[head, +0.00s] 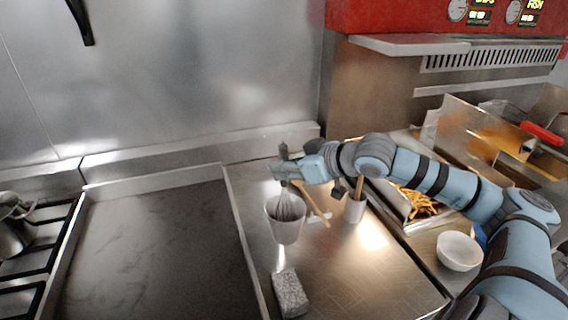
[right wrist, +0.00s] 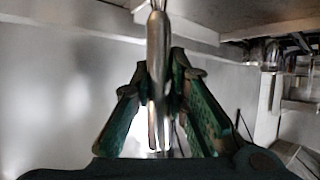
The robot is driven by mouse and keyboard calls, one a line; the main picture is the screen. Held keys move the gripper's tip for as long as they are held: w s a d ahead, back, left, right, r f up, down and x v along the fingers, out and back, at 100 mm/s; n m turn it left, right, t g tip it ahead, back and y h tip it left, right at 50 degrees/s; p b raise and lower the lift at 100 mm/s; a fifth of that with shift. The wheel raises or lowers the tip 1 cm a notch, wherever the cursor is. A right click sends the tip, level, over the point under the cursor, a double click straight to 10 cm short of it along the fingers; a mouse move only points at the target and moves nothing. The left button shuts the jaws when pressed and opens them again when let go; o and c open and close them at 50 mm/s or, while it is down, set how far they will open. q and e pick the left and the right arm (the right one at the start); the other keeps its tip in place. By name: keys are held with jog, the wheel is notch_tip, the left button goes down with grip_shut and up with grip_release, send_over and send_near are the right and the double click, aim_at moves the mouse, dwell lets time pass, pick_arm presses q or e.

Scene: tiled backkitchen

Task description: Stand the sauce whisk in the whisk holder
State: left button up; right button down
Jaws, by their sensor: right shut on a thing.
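The sauce whisk (head: 289,203) is upright in the head view, with its wire end down inside the mouth of the whisk holder (head: 286,226). The holder is a pale cup on the steel counter. My right gripper (head: 283,168) is shut on the whisk's handle above the cup. In the right wrist view the metal handle (right wrist: 158,60) stands between the two green fingers (right wrist: 160,105). Whether the wires touch the cup's bottom is hidden by its wall. My left gripper is not in view.
A grey scouring block (head: 290,293) lies in front of the holder. A smaller cup (head: 354,210) with a wooden handle in it and a wooden stick (head: 318,208) are to the right. A white bowl (head: 459,251) and fries (head: 418,204) are further right; a dark griddle (head: 160,250) is left.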

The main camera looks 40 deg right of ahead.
aim_at(284, 145)
jog(key=shift+f, duration=0.3)
jog(key=shift+s, duration=0.1)
jog(key=c, duration=1.5)
grip_release()
jog(key=shift+r, duration=0.1)
notch_tip(284, 145, up, 10)
